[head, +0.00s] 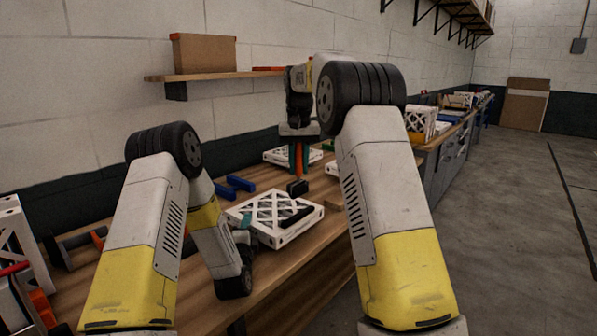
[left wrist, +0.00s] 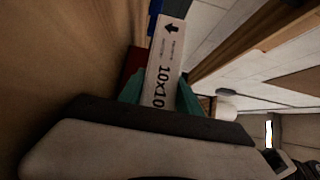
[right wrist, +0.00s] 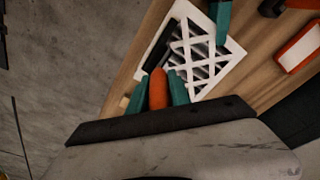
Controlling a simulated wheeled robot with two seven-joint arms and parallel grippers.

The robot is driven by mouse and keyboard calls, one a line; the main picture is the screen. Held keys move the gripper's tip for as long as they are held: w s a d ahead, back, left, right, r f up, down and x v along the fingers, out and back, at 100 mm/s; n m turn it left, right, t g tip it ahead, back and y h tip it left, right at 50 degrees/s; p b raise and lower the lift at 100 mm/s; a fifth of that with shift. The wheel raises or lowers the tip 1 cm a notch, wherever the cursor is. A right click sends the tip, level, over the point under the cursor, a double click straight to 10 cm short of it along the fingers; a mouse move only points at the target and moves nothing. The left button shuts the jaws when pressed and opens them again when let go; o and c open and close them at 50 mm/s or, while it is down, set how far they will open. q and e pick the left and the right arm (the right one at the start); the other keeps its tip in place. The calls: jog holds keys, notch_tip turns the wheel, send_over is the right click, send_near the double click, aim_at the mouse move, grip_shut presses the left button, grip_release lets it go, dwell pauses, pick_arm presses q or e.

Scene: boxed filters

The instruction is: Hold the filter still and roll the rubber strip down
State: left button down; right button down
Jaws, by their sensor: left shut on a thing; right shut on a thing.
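A white filter (head: 290,236) with a lattice face lies flat on the wooden bench; its "10x10" side shows in the left wrist view (left wrist: 166,62). A black rubber strip (head: 297,217) lies along one side of its top, and it also shows in the right wrist view (right wrist: 160,46). My left gripper (head: 243,226) is shut on the filter's edge, its teal fingers on either side. My right gripper (head: 298,158) is shut on an orange handle (right wrist: 158,88) with a dark head (head: 297,187) below, above the filter's far side. I cannot tell whether the head touches the strip.
Blue pieces (head: 236,184) lie on the bench behind the filter. Another filter (head: 284,155) lies further back. A shelf (head: 190,76) with a cardboard box (head: 204,53) is on the wall. More filters (head: 421,122) stand along the bench at right. The floor at right is clear.

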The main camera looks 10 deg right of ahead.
jog(key=shift+r, duration=0.85)
pick_arm(q)
jog(key=c, duration=0.7)
grip_release()
jog(key=shift+c, duration=0.2)
